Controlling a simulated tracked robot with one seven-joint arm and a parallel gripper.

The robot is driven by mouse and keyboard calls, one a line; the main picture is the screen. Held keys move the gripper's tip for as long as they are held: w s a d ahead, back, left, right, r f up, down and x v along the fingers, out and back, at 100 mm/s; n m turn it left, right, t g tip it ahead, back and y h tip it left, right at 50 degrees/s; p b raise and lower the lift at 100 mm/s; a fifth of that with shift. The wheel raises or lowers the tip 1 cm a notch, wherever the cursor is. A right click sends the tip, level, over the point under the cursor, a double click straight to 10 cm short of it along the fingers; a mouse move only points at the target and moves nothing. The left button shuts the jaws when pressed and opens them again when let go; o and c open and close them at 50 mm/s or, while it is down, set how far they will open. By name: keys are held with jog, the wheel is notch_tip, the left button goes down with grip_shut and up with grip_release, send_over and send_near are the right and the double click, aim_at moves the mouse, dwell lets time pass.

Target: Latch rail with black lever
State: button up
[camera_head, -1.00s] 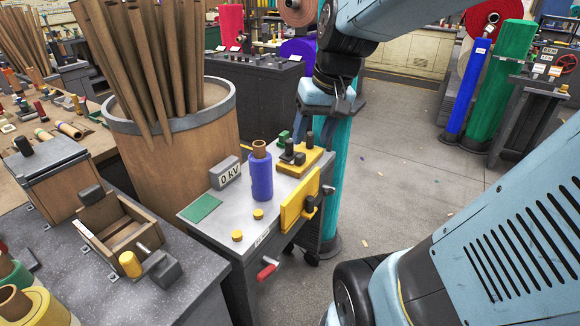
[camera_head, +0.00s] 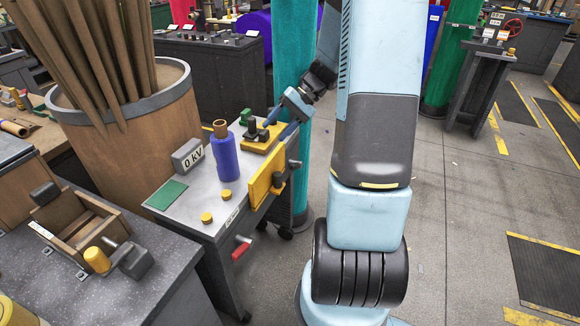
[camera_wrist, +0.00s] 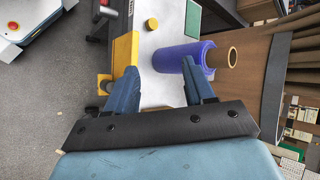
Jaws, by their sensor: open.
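A yellow upright rail (camera_head: 265,178) stands along the near right edge of the cart, and it also shows in the wrist view (camera_wrist: 125,50). A black lever (camera_head: 278,180) sits on its outer face. My gripper (camera_head: 273,121) is over the cart's far end, above and behind the rail, near a yellow base (camera_head: 258,142) with black fittings. In the wrist view my gripper (camera_wrist: 160,85) is open and empty, its left finger beside the rail's end and its right finger by the blue roll (camera_wrist: 180,57). The lever is not clear in the wrist view.
The blue roll (camera_head: 224,158) stands upright on the grey cart (camera_head: 205,190), near a "0 kV" box (camera_head: 187,156) and a green pad (camera_head: 166,195). A red handle (camera_head: 242,248) sticks out from the cart's side. A tall teal roll (camera_head: 307,145) stands behind. Floor to the right is open.

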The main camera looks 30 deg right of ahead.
jog(key=w+d+f+m+t+y, duration=0.2)
jog(key=d+f+t, duration=0.1)
jog(key=d+f, duration=0.3)
jog(key=w+d+f+m+t+y, duration=0.2)
jog(key=w+d+f+m, duration=0.15)
jog(key=f, duration=0.45)
jog(key=m+t+h, duration=0.2)
jog(key=m+t, duration=0.4)
jog(key=t, duration=0.3)
send_near(297, 168)
jog(key=x, duration=1.3)
jog(key=shift+f, duration=0.1)
grip_shut()
